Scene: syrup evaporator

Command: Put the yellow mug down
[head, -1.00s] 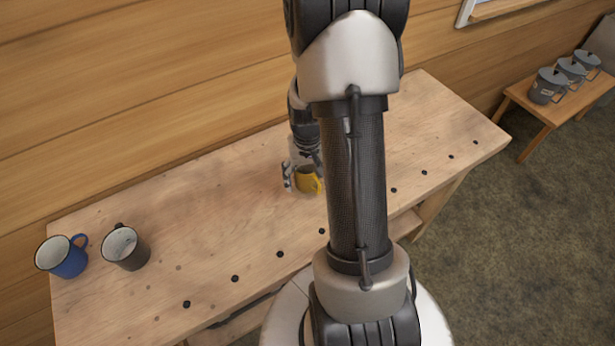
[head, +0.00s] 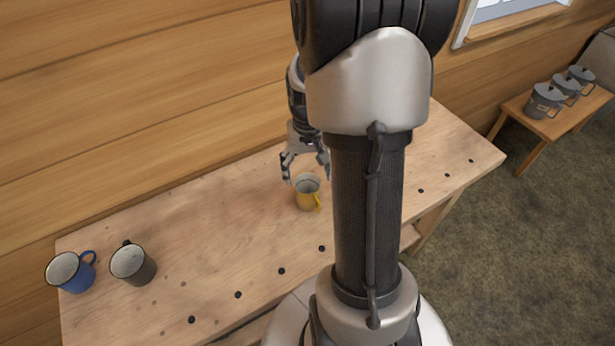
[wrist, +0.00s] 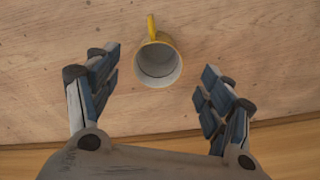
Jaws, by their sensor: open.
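The yellow mug (head: 306,197) stands upright on the wooden workbench (head: 215,235), with its handle toward the bench's front edge. In the wrist view the yellow mug (wrist: 158,62) shows its pale, empty inside. My gripper (head: 306,180) is open and empty, just above and behind the mug in the head view. In the wrist view the fingers of my gripper (wrist: 158,82) are spread wide to either side of the mug, apart from it. Part of the bench is hidden behind my arm.
A blue mug (head: 80,278) and a dark grey mug (head: 140,270) stand at the bench's left end. A row of dark holes runs along the front edge. A wooden wall (head: 130,90) rises behind. Several grey pots stand on a small bench (head: 550,125) at right.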

